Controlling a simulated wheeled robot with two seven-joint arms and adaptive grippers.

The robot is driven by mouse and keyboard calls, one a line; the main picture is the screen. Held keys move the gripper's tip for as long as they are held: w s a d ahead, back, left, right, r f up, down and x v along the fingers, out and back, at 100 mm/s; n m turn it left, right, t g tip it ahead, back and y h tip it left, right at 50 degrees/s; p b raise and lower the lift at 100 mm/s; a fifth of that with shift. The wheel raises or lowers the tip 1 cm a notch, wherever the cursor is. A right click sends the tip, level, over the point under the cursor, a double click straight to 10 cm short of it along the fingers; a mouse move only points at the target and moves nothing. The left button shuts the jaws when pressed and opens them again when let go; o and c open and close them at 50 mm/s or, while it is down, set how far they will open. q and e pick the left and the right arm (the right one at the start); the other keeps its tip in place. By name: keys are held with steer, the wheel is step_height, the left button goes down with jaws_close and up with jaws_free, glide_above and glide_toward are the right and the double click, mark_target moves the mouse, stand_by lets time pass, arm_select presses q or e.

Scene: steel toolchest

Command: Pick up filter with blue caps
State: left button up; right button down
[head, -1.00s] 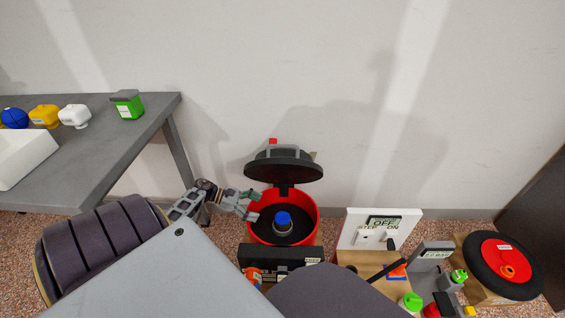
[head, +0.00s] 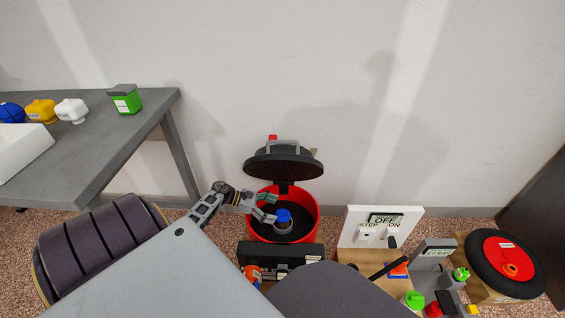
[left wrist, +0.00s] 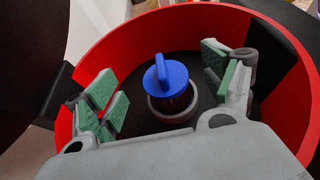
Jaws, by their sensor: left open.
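The filter with a blue cap (head: 283,215) stands upright in a grey ring holder inside a red round container (head: 311,203). In the left wrist view, the filter (left wrist: 171,82) shows its blue top handle and a dark ribbed body, with its lower part hidden in the grey ring (left wrist: 153,108). My left gripper (head: 271,206) is just over the container, beside the filter. In the left wrist view, the left gripper (left wrist: 165,88) is open, its green-padded fingers on either side of the filter and apart from it. My right gripper is not in view.
The container's black lid (head: 283,163) stands open behind it. A black box (head: 280,255) is in front. A white panel reading OFF (head: 360,225) and a red-and-black wheel (head: 500,262) stand to the right. A grey table (head: 110,150) is at the left.

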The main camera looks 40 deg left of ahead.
mark_target(284, 212)
arm_select(q)
steer(key=shift+b+x, duration=0.75)
steer(key=shift+x, duration=2)
steer(key=c, duration=1.4)
steer(key=shift+r, duration=0.3)
steer(key=shift+c, duration=0.2)
